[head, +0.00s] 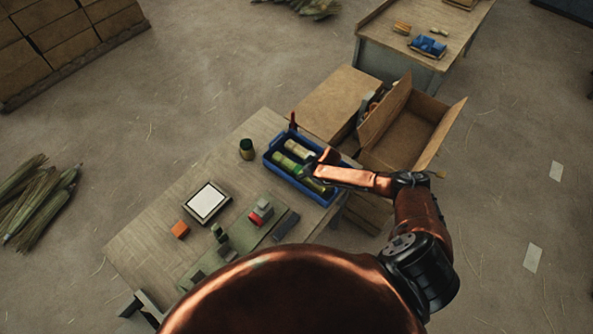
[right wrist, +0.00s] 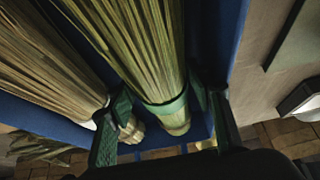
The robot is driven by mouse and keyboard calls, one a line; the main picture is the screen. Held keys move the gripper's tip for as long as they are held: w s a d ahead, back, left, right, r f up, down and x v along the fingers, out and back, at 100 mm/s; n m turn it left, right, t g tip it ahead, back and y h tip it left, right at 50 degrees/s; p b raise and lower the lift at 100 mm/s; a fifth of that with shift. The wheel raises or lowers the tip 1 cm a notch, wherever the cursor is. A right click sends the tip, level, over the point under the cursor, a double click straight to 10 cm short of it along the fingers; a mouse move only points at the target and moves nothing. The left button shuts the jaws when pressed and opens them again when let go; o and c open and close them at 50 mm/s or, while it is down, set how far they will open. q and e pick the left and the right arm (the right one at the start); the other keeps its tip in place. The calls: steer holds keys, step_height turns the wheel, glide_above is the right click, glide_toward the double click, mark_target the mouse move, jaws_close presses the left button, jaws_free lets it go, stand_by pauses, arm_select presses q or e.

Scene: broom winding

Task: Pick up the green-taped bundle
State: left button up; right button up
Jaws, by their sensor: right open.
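The green-taped bundle (right wrist: 160,60) of greenish straw fills the middle of the right wrist view, with a green band near its lower end. My right gripper (right wrist: 162,118) is open, one finger on each side of this bundle near the band; I cannot tell whether they touch it. A paler straw bundle (right wrist: 45,60) with a whitish band lies close to the left finger. In the head view, my right gripper (head: 313,172) is over the blue tray (head: 270,166), which holds several bundles, and partly hides them. My left gripper is not in view.
The tray stands at the far right of the wooden table (head: 150,235). An open cardboard box (head: 405,140) is beyond it.

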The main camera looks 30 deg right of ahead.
steer(key=shift+c, duration=0.3)
steer(key=c, duration=0.9)
